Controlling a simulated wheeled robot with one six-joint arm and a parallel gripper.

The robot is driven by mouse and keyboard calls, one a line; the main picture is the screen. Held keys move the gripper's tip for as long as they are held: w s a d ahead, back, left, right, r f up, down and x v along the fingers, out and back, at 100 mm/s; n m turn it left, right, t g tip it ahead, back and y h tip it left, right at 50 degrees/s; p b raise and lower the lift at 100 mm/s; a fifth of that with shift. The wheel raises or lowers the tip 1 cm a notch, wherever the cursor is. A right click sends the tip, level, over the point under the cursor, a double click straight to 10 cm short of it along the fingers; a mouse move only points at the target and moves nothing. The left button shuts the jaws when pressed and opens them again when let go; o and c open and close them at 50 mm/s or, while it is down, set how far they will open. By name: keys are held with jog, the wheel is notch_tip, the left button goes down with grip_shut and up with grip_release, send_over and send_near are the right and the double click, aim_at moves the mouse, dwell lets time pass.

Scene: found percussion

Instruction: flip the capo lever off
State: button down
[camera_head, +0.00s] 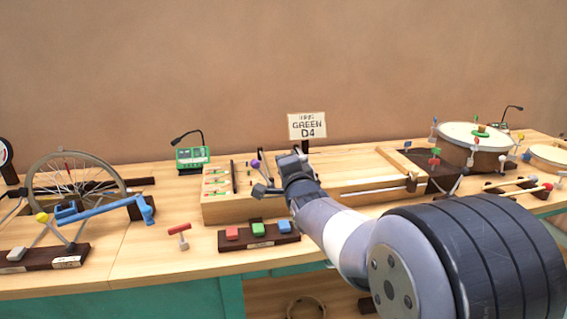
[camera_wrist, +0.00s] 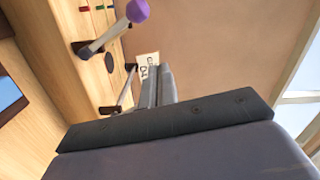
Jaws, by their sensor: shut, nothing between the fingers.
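A lever with a purple knob (camera_head: 255,164) on a grey rod stands at the wooden string box (camera_head: 226,212); I take it for the capo lever. It leans, knob up and to the left in the head view. In the wrist view the purple knob (camera_wrist: 138,11) is at the top, its rod running down to a dark base on the wood. My gripper (camera_head: 296,158) is shut and empty, just right of the lever and apart from it. Its closed fingers (camera_wrist: 159,72) point towards the sign. My wrist hides part of the string box.
A sign (camera_head: 307,126) reading GREEN D4 stands behind the box. Red, green and blue blocks (camera_head: 258,229) sit on a base in front. A bicycle wheel (camera_head: 76,180) with a blue crank is at left, a drum (camera_head: 474,146) at right. A green device (camera_head: 192,157) stands behind left.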

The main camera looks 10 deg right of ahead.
jog(key=s, duration=0.8)
jog(key=shift+s, duration=0.2)
